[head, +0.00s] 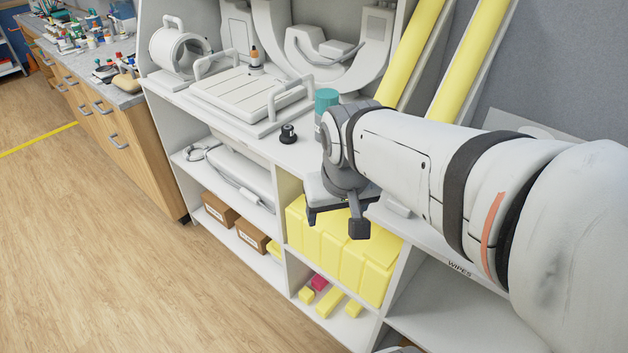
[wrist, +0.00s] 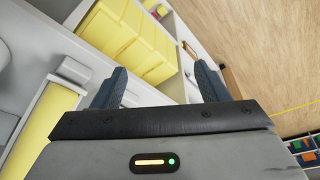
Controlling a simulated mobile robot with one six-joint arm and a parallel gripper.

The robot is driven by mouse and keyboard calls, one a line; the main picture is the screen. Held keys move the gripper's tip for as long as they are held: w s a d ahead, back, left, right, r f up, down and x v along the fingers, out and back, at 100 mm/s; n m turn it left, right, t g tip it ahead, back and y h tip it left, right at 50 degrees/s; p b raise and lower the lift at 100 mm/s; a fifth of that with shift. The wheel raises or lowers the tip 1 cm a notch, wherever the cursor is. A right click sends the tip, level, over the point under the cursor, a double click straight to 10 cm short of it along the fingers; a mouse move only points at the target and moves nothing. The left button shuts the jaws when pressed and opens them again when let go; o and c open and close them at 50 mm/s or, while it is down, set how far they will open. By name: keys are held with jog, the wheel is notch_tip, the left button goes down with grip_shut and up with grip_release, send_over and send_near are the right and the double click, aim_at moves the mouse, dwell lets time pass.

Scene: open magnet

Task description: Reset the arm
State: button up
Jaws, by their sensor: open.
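My gripper (head: 336,222) hangs at the end of my arm in front of the white shelf unit, near its upper shelf edge, in the head view. In the wrist view my gripper (wrist: 160,85) shows two dark fingers spread wide apart with nothing between them. The yellow bins (head: 345,262) are beyond and below it, and they also show in the wrist view (wrist: 125,30). My arm reaches in from the right side of the head view. The fingers do not appear to touch anything.
The white shelf unit (head: 290,222) holds coils, pads and boxes. A small black knob-like item (head: 288,134) and a teal-topped container (head: 326,100) stand on the top shelf close to my gripper. Yellow padded boards (head: 462,70) lean at the back. Open wood floor (head: 80,240) lies left.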

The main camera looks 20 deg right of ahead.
jog(key=s, duration=0.1)
jog(key=s+f, duration=0.1)
jog(key=s, duration=0.2)
jog(key=shift+a+f, duration=0.25)
jog(key=shift+f, duration=0.1)
jog(key=shift+w, duration=0.1)
dwell(0.8)
